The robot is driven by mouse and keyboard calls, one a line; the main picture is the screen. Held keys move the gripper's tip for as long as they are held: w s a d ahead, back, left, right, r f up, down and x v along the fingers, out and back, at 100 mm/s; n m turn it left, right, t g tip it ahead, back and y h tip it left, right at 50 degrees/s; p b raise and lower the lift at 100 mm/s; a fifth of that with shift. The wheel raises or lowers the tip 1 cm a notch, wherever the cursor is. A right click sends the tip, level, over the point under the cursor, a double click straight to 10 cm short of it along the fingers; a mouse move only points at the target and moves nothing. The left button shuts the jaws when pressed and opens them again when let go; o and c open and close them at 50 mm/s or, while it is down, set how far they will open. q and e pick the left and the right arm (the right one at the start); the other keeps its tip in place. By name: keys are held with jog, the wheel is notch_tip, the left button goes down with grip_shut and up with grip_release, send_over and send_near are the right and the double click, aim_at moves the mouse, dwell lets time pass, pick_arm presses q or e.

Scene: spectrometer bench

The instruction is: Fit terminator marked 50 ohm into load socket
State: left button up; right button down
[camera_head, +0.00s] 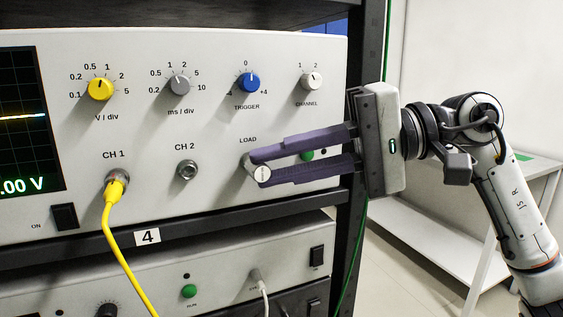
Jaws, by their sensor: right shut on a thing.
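The load socket, under the LOAD label on the instrument panel (215,120), is hidden behind a small silvery cylinder, the terminator (262,174). The terminator's round end faces me, and its marking is too small to read. My right gripper (256,165) comes in from the right and is shut on the terminator, one finger above it and one below. The terminator is at the LOAD position in front of the panel; I cannot tell whether it is seated in the socket. My left gripper is not in view.
A yellow cable (118,235) is plugged into CH 1 and hangs down. The CH 2 socket (187,171) is bare. Knobs line the panel above. A second instrument (220,275) with a white cable (262,288) sits below. A black rack post (355,230) stands at the right.

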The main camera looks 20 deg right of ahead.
jog(key=shift+w, duration=0.1)
dwell(0.5)
jog(key=shift+r, duration=0.1)
jog(key=c, duration=1.6)
grip_release()
jog(key=shift+o, duration=0.2)
jog(key=shift+d+b, duration=0.15)
jog(key=shift+b, duration=0.15)
jog(key=b+v, duration=0.1)
jog(key=v, duration=0.9)
jog(key=shift+b, duration=0.4)
